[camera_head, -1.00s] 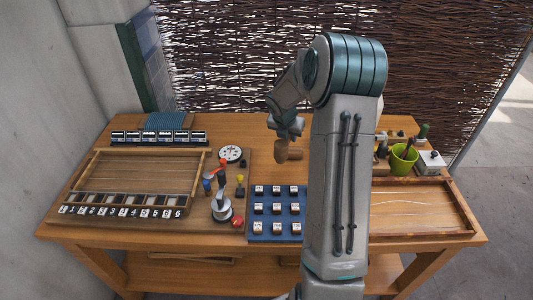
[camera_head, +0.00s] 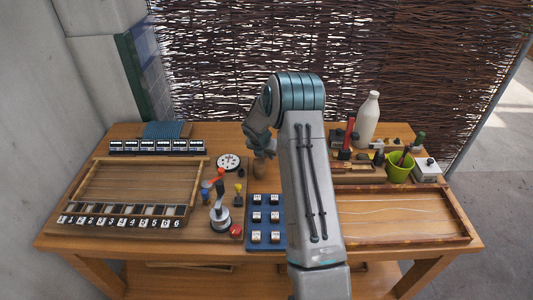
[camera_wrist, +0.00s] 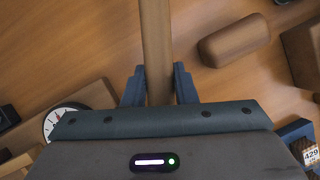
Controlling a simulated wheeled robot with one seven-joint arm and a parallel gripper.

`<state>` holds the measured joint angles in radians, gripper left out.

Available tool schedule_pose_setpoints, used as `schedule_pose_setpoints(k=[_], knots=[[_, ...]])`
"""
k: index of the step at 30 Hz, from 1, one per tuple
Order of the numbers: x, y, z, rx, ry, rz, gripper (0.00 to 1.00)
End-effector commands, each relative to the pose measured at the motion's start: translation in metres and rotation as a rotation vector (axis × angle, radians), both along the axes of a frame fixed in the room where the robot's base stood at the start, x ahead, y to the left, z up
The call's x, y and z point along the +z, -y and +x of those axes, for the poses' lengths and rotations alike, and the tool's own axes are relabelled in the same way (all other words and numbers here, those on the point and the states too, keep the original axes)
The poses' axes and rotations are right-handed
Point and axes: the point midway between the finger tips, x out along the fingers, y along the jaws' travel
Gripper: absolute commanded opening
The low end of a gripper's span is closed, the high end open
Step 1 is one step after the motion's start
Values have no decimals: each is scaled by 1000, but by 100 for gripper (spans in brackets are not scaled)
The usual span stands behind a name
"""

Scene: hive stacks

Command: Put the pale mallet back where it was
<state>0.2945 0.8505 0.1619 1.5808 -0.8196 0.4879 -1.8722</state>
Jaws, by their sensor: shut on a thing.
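My gripper (camera_head: 266,153) is above the middle of the workbench, right of the white dial. In the wrist view my gripper (camera_wrist: 160,88) has its two blue-grey fingers shut on a straight wooden handle (camera_wrist: 156,40), taken as the mallet's. The handle runs up out of that frame, so its head does not show there. In the head view a brown wooden piece (camera_head: 259,169) shows below my gripper, apparently part of the held mallet. A rounded wooden block (camera_wrist: 235,41) lies right of the handle in the wrist view.
The white dial (camera_head: 229,162), a knobbed stand (camera_head: 220,216) and a blue tray of labelled blocks (camera_head: 265,241) are close by. A numbered wooden frame (camera_head: 196,190) is at left. A white bottle (camera_head: 368,120), green pot (camera_head: 400,168) and shallow wooden tray (camera_head: 470,228) are at right.

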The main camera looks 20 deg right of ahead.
Motion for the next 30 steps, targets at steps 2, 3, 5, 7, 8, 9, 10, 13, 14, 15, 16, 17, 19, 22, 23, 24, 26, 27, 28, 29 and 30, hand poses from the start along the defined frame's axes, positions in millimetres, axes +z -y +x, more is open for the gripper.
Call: schedule_pose_setpoints(k=[2,3,5,7,8,9,10,13,14,15,16,17,19,22,23,24,26,27,28,29,30], knots=[[1,0,0,0,2,0,0],[1,0,0,0,2,0,0],[-1,0,0,0,2,0,0],[-3,0,0,0,0,0,28],[-2,0,0,-1,0,0,36],[-2,0,0,-1,0,0,47],[-2,0,0,-1,0,0,47],[-2,0,0,-1,0,0,47],[-2,0,0,-1,0,0,47],[-2,0,0,-1,0,0,47],[-2,0,0,-1,0,0,47],[-1,0,0,-1,0,0,47],[1,0,0,-1,1,1,47],[8,-2,-2,0,3,0,47],[12,-3,-3,-1,3,0,47],[17,-5,-4,-1,4,1,47],[26,-8,-7,-1,4,1,47],[33,-10,-10,0,4,1,47],[40,-12,-11,-1,5,0,47],[45,-14,-13,0,5,-1,47],[53,-16,-16,0,4,-1,47]])
